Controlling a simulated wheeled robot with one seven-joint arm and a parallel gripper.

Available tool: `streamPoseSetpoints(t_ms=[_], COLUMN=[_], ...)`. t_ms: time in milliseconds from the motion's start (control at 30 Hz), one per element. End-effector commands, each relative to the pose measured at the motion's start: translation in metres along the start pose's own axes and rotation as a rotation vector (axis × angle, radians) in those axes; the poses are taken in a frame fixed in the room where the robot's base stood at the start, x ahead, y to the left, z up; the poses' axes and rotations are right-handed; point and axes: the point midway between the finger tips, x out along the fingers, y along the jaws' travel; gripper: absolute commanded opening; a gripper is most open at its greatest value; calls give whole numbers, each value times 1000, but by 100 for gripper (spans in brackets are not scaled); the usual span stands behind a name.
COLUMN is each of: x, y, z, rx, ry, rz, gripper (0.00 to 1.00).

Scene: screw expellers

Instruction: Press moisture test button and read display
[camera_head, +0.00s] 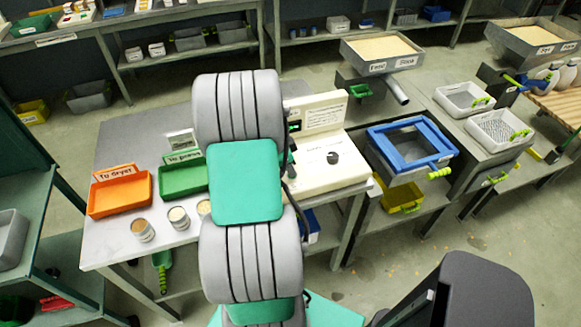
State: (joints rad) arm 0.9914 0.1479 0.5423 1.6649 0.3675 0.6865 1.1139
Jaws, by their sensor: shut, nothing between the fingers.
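A cream-white instrument (345,174), which looks like the moisture tester, stands at the right end of the grey table. Its raised back panel carries printed text. A small dark display with green on it (294,127) shows at the panel's left edge, partly covered by my arm; I cannot read it. A round dark spot (332,158) sits on the instrument's top; I cannot tell whether it is a button or a cup. My grey and green arm covers the instrument's left side. My gripper is hidden behind the arm.
An orange tray (121,210) labelled "To dryer" and a green tray (183,192) stand left of my arm. Several sample cups (143,231) stand in front of them. A blue-framed sieve (376,136) is on the bench to the right.

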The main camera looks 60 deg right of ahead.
Motion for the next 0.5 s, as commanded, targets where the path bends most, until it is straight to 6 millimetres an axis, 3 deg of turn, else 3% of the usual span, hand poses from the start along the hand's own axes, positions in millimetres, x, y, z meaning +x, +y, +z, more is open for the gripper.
streamPoseSetpoints(t_ms=[167,500], x=[-43,-117], y=[1,-2], z=[-10,-9], rx=[1,3], ry=[2,5], rz=[-7,-14], gripper=[0,0])
